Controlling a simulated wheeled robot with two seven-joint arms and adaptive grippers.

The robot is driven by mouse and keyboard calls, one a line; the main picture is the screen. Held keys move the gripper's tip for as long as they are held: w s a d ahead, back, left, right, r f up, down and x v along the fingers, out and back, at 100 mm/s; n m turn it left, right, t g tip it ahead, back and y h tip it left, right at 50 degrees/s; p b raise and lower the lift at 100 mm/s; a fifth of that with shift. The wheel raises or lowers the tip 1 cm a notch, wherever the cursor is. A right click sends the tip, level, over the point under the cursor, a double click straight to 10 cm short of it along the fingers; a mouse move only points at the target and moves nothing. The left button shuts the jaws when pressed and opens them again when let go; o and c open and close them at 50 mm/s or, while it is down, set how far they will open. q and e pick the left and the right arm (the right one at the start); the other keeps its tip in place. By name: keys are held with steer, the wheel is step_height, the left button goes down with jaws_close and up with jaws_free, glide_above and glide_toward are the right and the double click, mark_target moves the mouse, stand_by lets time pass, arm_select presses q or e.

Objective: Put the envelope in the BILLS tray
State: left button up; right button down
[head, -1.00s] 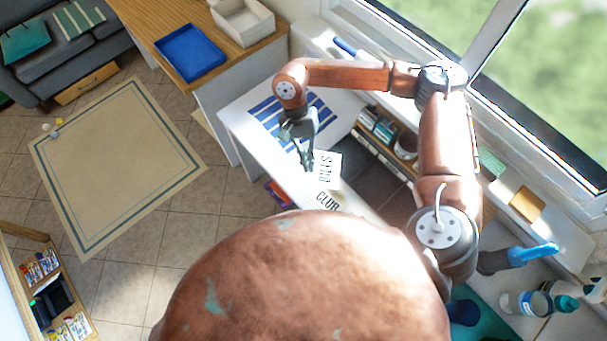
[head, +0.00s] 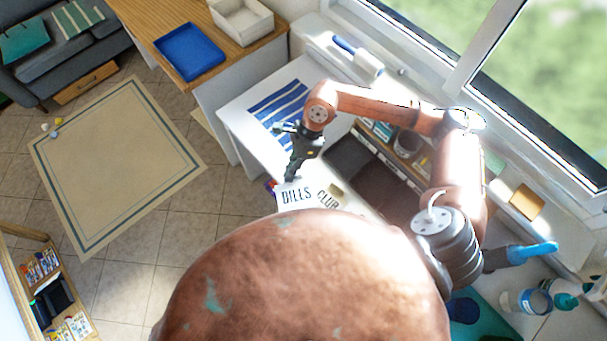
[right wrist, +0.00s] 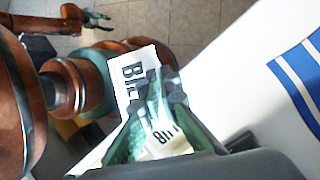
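My right gripper (head: 291,176) is shut on the envelope (head: 295,195), a white piece lettered BILLS, and holds it by its edge at the near end of the white counter. In the right wrist view the envelope (right wrist: 132,82) shows beyond the converging fingers (right wrist: 165,85), partly covered by them. A second lettered white patch (right wrist: 165,140) shows between the fingers; its text is unclear. A white label reading CLUB (head: 328,199) lies just right of the envelope. I cannot make out a tray marked BILLS. My left gripper (right wrist: 97,20) is small at the top of the right wrist view.
A blue tray (head: 190,52) and a white tray (head: 240,20) stand on the wooden desk. A blue-striped mat (head: 280,108) lies on the white counter (head: 240,125). Shelves with small items (head: 385,150) stand right of the counter, below the window. My rounded body hides the nearest part.

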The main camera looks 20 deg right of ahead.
steer(key=shift+w+a+r+m+t+h, duration=0.25)
steer(key=shift+m+t, duration=0.6)
steer(key=shift+m, duration=1.2)
steer(key=shift+w+a+r+m+t, duration=0.35)
steer(key=shift+m+t, duration=0.55)
steer(key=shift+m, duration=1.1)
steer(key=shift+w+a+r+m+t+h, duration=0.3)
steer(key=shift+m+t, duration=0.55)
steer(key=shift+m, duration=1.2)
steer(key=shift+a+f, duration=0.1)
